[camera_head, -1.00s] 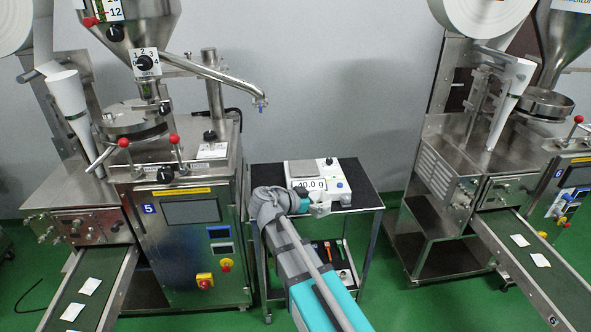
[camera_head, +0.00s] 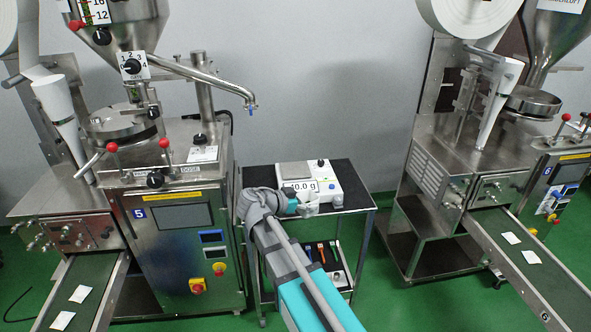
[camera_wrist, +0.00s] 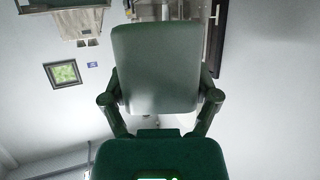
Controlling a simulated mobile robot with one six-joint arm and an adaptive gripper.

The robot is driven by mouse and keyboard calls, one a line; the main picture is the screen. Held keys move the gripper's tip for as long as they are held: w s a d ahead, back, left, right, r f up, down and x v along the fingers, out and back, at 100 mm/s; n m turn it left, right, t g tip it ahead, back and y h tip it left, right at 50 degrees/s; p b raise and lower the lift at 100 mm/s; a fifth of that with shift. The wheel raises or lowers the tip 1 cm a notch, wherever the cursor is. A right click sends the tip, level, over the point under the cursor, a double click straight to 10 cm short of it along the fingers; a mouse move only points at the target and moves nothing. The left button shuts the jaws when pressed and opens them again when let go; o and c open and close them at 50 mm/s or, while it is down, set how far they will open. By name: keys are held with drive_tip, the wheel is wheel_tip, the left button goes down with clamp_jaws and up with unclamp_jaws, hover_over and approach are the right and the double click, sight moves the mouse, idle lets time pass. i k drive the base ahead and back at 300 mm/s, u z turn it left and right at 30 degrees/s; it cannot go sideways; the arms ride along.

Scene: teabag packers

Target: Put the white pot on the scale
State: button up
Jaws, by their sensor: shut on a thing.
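The scale (camera_head: 324,187) is a white box with a square grey pan (camera_head: 296,170) and a display reading about 40.0 g. It stands on the dark top of a small cart; the visible pan looks bare. My gripper (camera_head: 307,203) is at the scale's front edge, partly hidden by my arm. In the wrist view, my gripper (camera_wrist: 160,102) has a finger on each side of a smooth, rounded body, which I take as the white pot (camera_wrist: 155,65). It looks grey-green in shade there. In the head view I cannot clearly separate the pot from the gripper.
The cart top (camera_head: 352,180) has free room right of the scale. Tools lie on the cart's lower shelf (camera_head: 325,252). A packing machine (camera_head: 180,245) stands close on the left with a spout (camera_head: 215,80) above. Another machine (camera_head: 440,190) stands at right, across a green floor gap.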

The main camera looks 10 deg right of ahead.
sight(296, 169)
drive_tip(key=z, duration=0.05)
drive_tip(key=i, duration=0.95)
drive_tip(key=u, duration=0.05)
